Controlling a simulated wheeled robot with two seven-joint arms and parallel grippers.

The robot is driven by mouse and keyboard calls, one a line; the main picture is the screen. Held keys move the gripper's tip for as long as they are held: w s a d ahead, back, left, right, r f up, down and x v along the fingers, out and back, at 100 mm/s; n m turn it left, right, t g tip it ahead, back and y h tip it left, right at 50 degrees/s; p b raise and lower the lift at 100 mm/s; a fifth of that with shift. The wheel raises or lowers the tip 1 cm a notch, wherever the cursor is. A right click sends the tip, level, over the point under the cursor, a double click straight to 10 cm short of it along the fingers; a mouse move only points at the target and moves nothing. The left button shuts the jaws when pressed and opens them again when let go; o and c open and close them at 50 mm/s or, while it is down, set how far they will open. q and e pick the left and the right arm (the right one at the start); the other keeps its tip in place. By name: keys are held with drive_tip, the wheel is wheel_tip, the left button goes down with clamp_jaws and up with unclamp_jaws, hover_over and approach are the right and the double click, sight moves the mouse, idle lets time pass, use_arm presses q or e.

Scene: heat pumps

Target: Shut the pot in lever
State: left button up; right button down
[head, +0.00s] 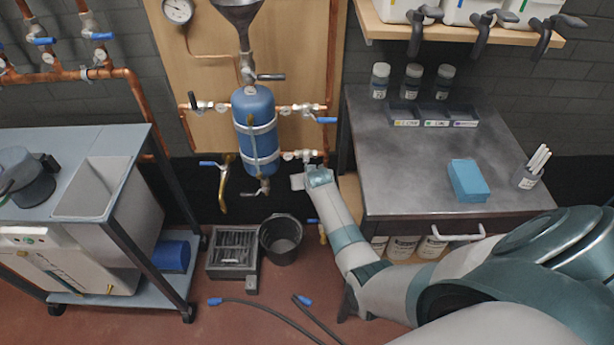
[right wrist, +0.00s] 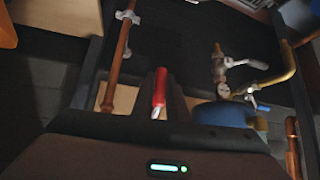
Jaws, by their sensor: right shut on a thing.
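The pot is a blue upright cylinder (head: 256,125) strapped to a wooden board in the head view; part of it shows in the right wrist view (right wrist: 222,114). Several valves with levers sit on the pipes around it. My right gripper (head: 308,172) is at the lower right of the pot, just below a valve (head: 300,155) on the lower pipe. In the right wrist view its dark fingers (right wrist: 160,98) are shut on a red lever (right wrist: 159,87). In the head view my gripper hides this lever. I cannot read which lever is the pot in one. My left gripper is not in view.
Upper right of the pot is a blue-handled lever (head: 326,120); a brass spout (head: 223,185) hangs lower left. A black bucket (head: 281,240) and a grey slatted box (head: 234,250) stand below. A metal-topped bench (head: 420,165) is to the right, a cart (head: 95,210) to the left.

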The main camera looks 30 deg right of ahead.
drive_tip(key=shift+a, duration=0.1)
drive_tip(key=c, duration=1.7)
unclamp_jaws()
drive_tip(key=shift+c, duration=0.2)
